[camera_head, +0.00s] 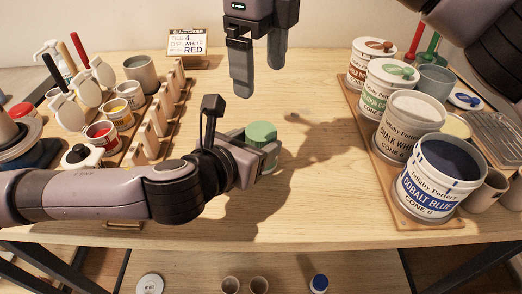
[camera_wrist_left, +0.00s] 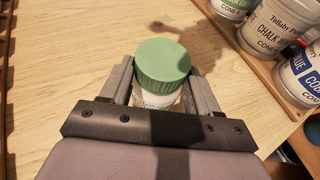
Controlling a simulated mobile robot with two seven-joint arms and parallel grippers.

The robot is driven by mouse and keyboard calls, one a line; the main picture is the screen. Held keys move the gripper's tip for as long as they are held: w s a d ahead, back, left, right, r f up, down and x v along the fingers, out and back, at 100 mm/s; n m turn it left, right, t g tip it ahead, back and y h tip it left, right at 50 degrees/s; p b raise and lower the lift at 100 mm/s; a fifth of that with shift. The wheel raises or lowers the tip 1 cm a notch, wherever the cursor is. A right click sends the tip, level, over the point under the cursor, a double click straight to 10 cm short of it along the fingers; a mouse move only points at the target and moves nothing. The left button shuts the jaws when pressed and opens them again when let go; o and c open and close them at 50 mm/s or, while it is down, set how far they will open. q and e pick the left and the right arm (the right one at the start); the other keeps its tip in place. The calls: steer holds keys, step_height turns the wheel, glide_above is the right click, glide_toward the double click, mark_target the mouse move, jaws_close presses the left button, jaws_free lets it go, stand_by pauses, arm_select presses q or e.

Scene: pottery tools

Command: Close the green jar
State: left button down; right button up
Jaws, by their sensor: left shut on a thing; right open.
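The green jar (camera_wrist_left: 158,99) stands upright on the wooden table, with its ribbed green lid (camera_wrist_left: 162,64) sitting on top. In the head view the lid (camera_head: 261,132) shows above my left gripper (camera_head: 268,158). My left gripper is shut around the jar's body below the lid, one finger on each side. The lower part of the jar is hidden by the gripper. I cannot tell how tightly the lid sits. My right gripper (camera_head: 257,75) is open and empty, pointing down above the table, behind and above the jar.
On the right, a wooden tray (camera_head: 388,200) holds large glaze buckets, including a cobalt blue one (camera_head: 441,178). On the left stand small paint pots (camera_head: 103,135) and a wooden rack of tiles (camera_head: 160,112). A sign (camera_head: 187,45) stands at the back. The table's middle is clear around the jar.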

arm_select(q)
steer(key=shift+c, duration=0.8)
jaws_free()
steer(key=shift+f, duration=0.2)
steer(key=shift+s+r, duration=0.1)
steer(key=shift+r, duration=0.05)
steer(key=shift+s+a+r, duration=0.1)
steer(key=shift+s+a, duration=0.05)
steer(key=shift+s, duration=0.05)
steer(key=shift+v, duration=3.25)
